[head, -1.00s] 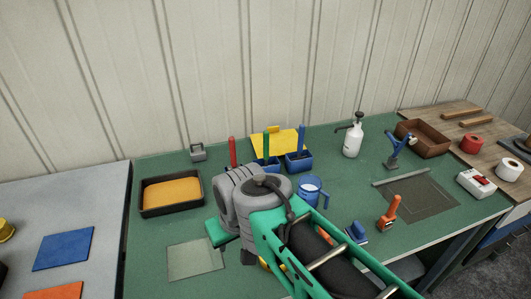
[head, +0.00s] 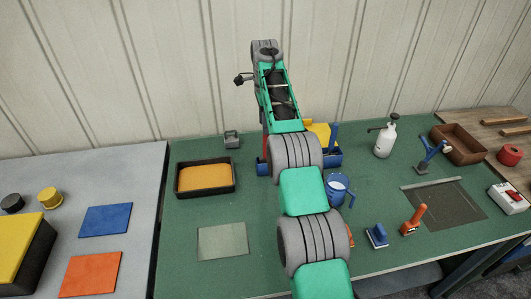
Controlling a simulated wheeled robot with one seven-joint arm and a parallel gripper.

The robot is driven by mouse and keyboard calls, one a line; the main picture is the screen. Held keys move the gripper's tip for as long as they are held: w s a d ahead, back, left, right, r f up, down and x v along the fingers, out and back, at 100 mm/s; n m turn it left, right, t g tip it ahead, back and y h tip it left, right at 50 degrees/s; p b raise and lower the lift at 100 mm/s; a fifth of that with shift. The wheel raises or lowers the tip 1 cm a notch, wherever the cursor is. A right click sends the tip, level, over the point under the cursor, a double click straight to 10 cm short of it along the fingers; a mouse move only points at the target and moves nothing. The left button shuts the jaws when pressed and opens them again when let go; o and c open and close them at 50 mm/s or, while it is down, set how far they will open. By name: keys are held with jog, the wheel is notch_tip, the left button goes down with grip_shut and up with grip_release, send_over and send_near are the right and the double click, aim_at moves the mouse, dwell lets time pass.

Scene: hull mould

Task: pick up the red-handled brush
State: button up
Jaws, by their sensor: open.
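The red-handled brush (head: 265,147) stands in a blue holder (head: 262,167) near the back of the green bench. Only a narrow strip of its red handle shows at the left edge of my arm; the rest is hidden behind the arm. A blue-handled brush (head: 333,136) stands in another blue holder (head: 332,161) just right of the arm. The green handle seen earlier is hidden now. My arm reaches up over the bench and in front of the holders. My gripper is not visible, so I cannot see where its fingers are relative to the red handle.
A black tray with orange filling (head: 205,191) lies left of the holders. A yellow piece (head: 320,133) is behind them. A blue jug (head: 339,190), a white spray bottle (head: 386,138) and an orange-handled tool (head: 414,219) stand to the right.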

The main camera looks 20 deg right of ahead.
jog(key=f+b, duration=0.1)
jog(key=f, duration=0.1)
jog(key=f+b, duration=0.2)
jog(key=f, duration=0.1)
jog(key=f+b, duration=0.1)
jog(key=f, duration=0.2)
jog(key=shift+w+d+f+b, duration=0.15)
jog(key=shift+d+f+b, duration=0.05)
jog(key=shift+d+b, duration=0.1)
jog(key=shift+a+r, duration=0.1)
jog(key=shift+r, duration=0.05)
grip_shut()
